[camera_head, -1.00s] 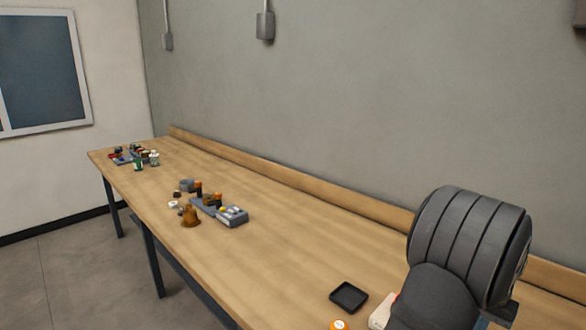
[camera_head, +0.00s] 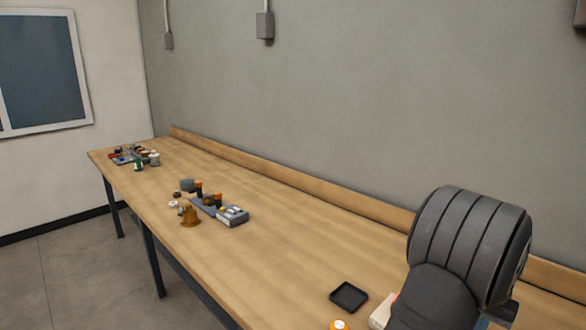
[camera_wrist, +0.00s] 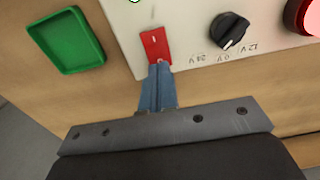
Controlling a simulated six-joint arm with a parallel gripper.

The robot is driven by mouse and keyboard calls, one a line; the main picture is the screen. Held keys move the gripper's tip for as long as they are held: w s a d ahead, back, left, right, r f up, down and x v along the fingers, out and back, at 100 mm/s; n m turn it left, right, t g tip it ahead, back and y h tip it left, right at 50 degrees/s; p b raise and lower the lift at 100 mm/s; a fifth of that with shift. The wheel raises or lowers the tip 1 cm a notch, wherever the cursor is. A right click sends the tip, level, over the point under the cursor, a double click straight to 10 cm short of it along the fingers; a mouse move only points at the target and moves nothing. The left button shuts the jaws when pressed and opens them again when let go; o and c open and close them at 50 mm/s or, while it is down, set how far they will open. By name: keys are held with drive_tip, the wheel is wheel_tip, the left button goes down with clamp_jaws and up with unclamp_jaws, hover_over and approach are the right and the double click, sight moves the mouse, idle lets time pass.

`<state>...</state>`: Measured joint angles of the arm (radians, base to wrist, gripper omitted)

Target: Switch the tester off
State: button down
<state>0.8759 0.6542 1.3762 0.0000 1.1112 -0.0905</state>
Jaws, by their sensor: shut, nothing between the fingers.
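The tester is a white panel (camera_wrist: 190,50) in the wrist view. It carries a red switch (camera_wrist: 154,42) at its near edge, a black knob (camera_wrist: 229,30) with handwritten marks around it, and a round red part (camera_wrist: 303,16) at the right edge. My gripper (camera_wrist: 158,66) is shut and empty, its blue fingertips at the near end of the red switch, overlapping it in the picture. I cannot tell whether they press on it. In the head view only a corner of a white box (camera_head: 381,313) shows beside my arm, which hides my gripper.
A green tray (camera_wrist: 66,41) lies left of the panel in the wrist view.

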drive_tip(key=shift+f, duration=0.9)
idle(0.4)
drive_tip(key=shift+r, duration=3.5)
wheel_tip(320, 180, down, 7)
drive_tip(key=shift+r, duration=0.1)
